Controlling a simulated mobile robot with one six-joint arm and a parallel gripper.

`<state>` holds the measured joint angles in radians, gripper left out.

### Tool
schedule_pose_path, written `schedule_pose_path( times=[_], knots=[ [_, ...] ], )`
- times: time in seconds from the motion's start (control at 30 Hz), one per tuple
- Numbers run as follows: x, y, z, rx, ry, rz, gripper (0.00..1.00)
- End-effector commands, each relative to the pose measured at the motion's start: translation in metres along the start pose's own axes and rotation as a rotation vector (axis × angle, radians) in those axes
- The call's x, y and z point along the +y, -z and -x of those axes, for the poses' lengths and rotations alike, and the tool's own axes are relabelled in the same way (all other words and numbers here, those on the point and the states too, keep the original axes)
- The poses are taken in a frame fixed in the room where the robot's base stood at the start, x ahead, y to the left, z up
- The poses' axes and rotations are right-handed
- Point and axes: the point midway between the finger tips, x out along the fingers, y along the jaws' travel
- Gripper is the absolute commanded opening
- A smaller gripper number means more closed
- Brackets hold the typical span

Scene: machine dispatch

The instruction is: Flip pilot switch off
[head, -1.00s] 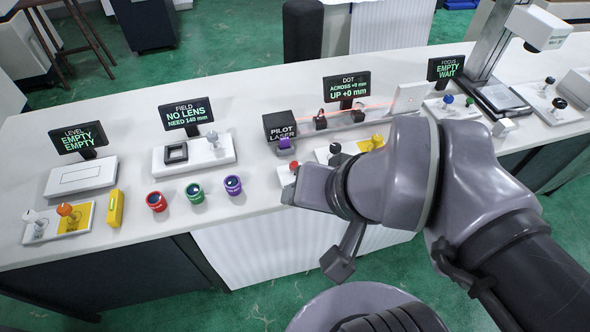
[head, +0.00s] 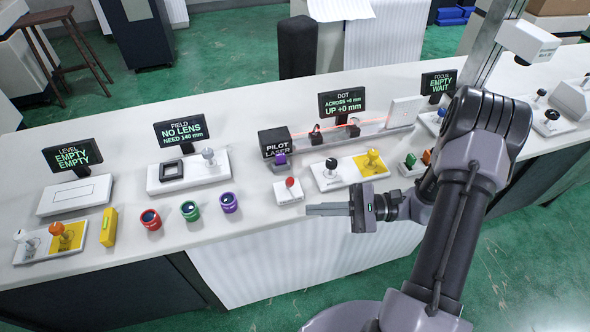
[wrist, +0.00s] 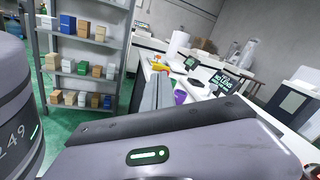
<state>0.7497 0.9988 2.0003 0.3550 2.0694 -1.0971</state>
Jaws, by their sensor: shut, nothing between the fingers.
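The black pilot laser box (head: 273,142) stands on the bench, with a purple part at its front. A red beam runs right from it, so the laser looks on. In front of it, a small white base (head: 289,191) carries a red-knobbed lever (head: 290,182), which appears to be the pilot switch. My gripper (head: 312,209) is shut and empty. It points left, just in front of and below the white base in the head view, apart from the lever. In the wrist view, the closed fingers (wrist: 157,88) point toward the bench; the red lever cannot be made out there.
A white and yellow base with black and yellow knobs (head: 349,172) stands right of the switch. Red, green and purple cups (head: 189,210) stand to its left. The DOT screen (head: 342,103) reads across +6 mm, up +0 mm. Shelves with boxes (wrist: 85,55) show in the wrist view.

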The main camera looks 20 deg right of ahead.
Motion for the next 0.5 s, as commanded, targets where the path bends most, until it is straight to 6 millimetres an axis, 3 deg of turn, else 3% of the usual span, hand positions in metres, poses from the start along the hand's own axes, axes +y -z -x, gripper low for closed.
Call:
schedule_pose_path(
  times=[0.1,0.2,0.33,0.5],
  knots=[
    [0.009,0.051,0.035,-0.039,0.312,-0.062,0.0],
    [0.021,0.085,0.059,-0.04,0.523,-0.089,0.0],
    [0.035,0.111,0.077,-0.027,0.682,-0.107,0.0],
    [0.039,0.118,0.083,-0.021,0.732,-0.112,0.0]
  ],
)
